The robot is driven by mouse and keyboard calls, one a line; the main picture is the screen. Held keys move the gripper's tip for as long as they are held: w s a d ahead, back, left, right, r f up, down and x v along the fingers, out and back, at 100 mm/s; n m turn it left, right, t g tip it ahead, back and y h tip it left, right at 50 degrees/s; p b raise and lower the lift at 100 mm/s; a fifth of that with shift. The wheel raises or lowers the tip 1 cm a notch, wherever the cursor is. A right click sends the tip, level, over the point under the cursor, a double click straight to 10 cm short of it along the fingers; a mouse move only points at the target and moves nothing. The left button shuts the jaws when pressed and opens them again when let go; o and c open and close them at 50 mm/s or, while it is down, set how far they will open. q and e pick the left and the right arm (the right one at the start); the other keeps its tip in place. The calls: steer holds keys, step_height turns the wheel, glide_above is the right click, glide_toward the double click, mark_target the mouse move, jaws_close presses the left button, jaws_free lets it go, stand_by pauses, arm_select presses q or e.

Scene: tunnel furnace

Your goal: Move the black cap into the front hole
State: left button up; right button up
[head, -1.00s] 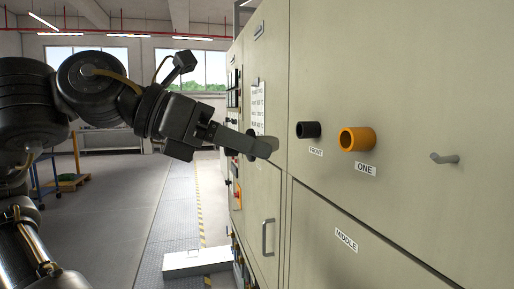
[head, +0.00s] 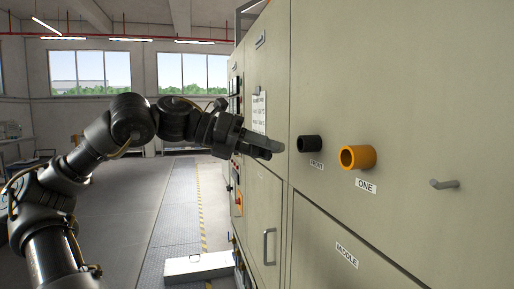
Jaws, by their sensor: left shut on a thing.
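My left gripper (head: 268,146) reaches in from the left, close to the cabinet face, with its fingers pointing right. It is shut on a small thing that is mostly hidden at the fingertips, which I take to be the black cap. The front hole (head: 309,144) shows as a short black round fitting sticking out of the cabinet, above a label that reads FRONT. The fingertips are just left of this fitting, with a small gap in the picture. My right gripper is not in view.
The beige cabinet (head: 400,90) fills the right side. An orange ring fitting (head: 358,157) labelled ONE juts out right of the black one, and a grey peg (head: 444,184) further right. A door handle (head: 268,246) is below. Open floor (head: 120,215) lies left.

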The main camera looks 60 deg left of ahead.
arm_select(q)
steer(key=shift+w+a+r+n+h+p, duration=0.1)
steer(key=shift+w+r+n+h+p, duration=0.15)
steer(key=shift+w+n+p, duration=0.15)
steer(key=shift+w+a+r+n+h+p, duration=0.1)
steer(key=shift+w+n+h+p, duration=0.15)
steer(key=shift+w, duration=0.2)
steer(key=shift+w+d+f+p, duration=0.1)
steer(key=shift+w+d+p, duration=0.1)
steer(key=shift+w+p, duration=0.35)
steer(key=shift+w+d+p, duration=0.2)
steer(key=shift+w, duration=0.55)
steer(key=shift+w, duration=0.15)
steer(key=shift+w+d, duration=0.1)
steer(key=shift+w+p, duration=0.35)
steer(key=shift+p, duration=0.05)
steer(key=shift+d, duration=0.1)
